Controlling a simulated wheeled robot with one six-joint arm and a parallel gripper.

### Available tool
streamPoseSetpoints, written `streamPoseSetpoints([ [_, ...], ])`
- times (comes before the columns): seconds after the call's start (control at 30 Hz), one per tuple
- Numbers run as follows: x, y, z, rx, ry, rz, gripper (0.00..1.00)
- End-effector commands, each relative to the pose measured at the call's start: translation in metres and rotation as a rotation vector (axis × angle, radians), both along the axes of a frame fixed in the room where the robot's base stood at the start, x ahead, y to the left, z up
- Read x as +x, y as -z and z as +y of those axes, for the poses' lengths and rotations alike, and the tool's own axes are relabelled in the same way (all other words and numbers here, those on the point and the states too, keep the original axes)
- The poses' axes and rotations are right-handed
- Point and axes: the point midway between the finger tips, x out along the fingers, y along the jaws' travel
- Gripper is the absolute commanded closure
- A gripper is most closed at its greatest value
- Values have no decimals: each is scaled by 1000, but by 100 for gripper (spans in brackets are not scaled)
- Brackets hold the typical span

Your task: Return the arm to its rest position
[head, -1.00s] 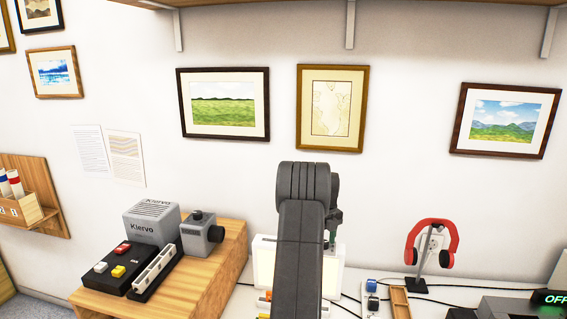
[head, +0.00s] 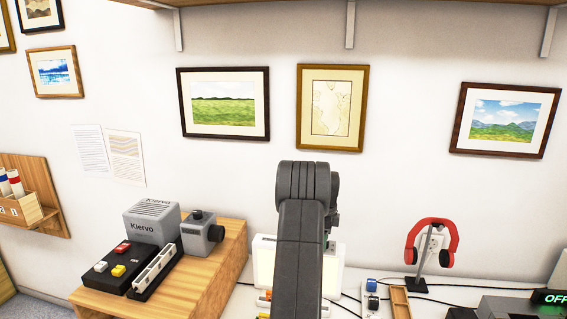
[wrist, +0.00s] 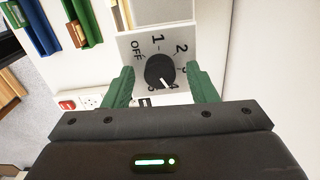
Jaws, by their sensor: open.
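In the wrist view my gripper (wrist: 160,88) is open, its two green fingers apart. A black rotary knob (wrist: 160,71) on a white plate shows between the fingers, with OFF and numbers around it. The knob's white mark points toward the lower right, near the 4. I see no clear contact between the fingers and the knob. In the head view my dark arm rises in the lower middle, below the framed map, and hides most of my gripper.
Blue and green holders (wrist: 35,25) and a red switch (wrist: 67,105) show in the wrist view. A wooden box (head: 225,262) with grey devices is left. Framed prints (head: 223,103) hang on the wall; a shelf is above.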

Motion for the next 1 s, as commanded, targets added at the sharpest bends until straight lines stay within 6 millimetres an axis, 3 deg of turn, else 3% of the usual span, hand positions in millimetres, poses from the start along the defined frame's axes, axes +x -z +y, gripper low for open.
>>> streamPoseSetpoints([
  [1.0,-1,0,0,0,-823,0,48],
])
